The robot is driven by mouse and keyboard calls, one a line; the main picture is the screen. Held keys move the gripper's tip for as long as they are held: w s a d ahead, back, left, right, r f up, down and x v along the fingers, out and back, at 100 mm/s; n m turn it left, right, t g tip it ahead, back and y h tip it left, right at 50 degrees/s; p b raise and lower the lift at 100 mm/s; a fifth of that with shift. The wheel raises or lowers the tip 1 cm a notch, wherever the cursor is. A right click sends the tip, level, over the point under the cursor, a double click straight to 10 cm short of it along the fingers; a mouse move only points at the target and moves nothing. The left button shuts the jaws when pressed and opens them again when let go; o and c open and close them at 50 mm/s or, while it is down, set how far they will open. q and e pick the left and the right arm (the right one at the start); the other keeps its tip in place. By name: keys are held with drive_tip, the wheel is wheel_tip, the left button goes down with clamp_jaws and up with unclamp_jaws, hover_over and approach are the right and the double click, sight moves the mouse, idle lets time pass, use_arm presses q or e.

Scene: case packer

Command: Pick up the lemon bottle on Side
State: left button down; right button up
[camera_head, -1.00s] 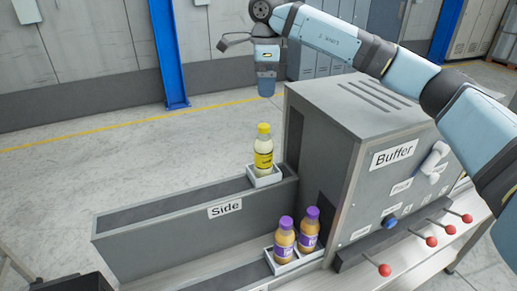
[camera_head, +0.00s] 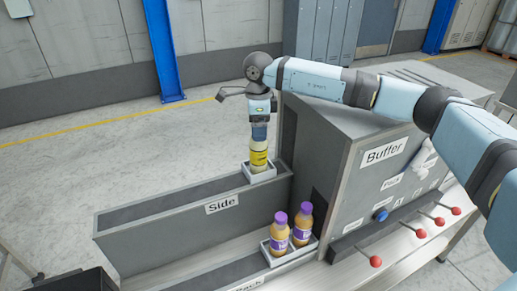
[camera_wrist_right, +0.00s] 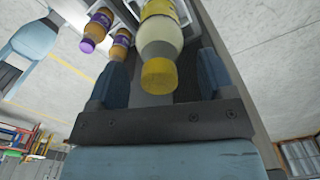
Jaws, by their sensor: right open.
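The lemon bottle (camera_head: 259,159), with a yellow label, stands upright in a small white tray (camera_head: 262,177) at the right end of the Side conveyor (camera_head: 180,225). My right gripper (camera_head: 258,145) is directly above it, pointing down, and hides its cap and upper part in the head view. In the right wrist view the lemon bottle (camera_wrist_right: 160,35) shows its yellow cap between the two fingers of the open right gripper (camera_wrist_right: 160,80). Gaps show between the bottle and both fingers. My left gripper is not in view.
Two purple-capped bottles (camera_head: 290,234) stand in another white tray on the lower conveyor in front. The grey Buffer machine (camera_head: 345,170) stands close to the right of my gripper, with red-knobbed levers (camera_head: 420,233) on its front. The Side conveyor is empty to the left.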

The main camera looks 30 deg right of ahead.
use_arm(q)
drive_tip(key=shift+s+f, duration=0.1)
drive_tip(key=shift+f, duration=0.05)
use_arm(e)
drive_tip(key=c, duration=0.3)
clamp_jaws()
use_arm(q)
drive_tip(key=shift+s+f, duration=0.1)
use_arm(e)
drive_tip(key=shift+r, duration=0.15)
